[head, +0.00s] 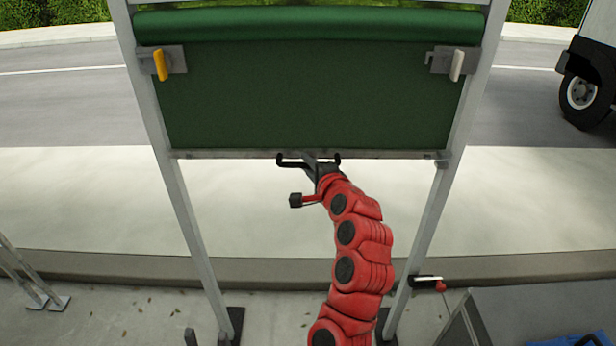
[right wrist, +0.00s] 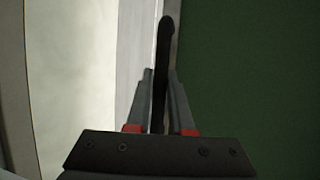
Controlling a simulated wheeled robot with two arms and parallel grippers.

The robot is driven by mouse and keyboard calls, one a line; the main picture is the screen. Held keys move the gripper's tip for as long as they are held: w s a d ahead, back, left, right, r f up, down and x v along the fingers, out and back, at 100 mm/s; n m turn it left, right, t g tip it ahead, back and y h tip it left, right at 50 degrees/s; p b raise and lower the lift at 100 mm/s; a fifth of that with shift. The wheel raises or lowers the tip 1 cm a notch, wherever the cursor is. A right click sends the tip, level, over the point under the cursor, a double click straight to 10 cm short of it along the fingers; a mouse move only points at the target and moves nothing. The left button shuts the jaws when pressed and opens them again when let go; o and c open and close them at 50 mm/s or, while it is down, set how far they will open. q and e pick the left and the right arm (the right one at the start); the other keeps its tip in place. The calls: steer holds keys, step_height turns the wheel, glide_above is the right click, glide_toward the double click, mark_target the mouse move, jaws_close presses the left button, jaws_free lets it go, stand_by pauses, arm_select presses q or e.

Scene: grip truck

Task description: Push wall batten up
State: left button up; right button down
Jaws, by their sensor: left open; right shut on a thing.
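A green sheet (head: 310,95) hangs in a grey upright frame, with a thin grey batten (head: 225,154) along its lower edge. A black handle (head: 285,160) sits at the middle of the batten. My right gripper (head: 316,163), on the red arm, is at the handle. In the right wrist view my right gripper (right wrist: 160,100) is shut on the dark handle (right wrist: 166,40), with green sheet to its right. The batten looks about level. What seems to be the tip of my left gripper (head: 190,338) barely shows at the bottom edge, away from the batten.
A yellow lever (head: 160,64) and a white lever (head: 457,65) sit on brackets on the frame's posts. A green roll (head: 310,25) lies across the top. A grey box (head: 540,305) stands lower right. A truck wheel (head: 580,92) is far right.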

step_height(320, 180, up, 20)
steer(key=p, duration=0.9)
steer(key=c, duration=1)
jaws_free()
steer(key=shift+o, duration=1)
steer(key=shift+f, duration=0.1)
steer(key=shift+d, duration=0.1)
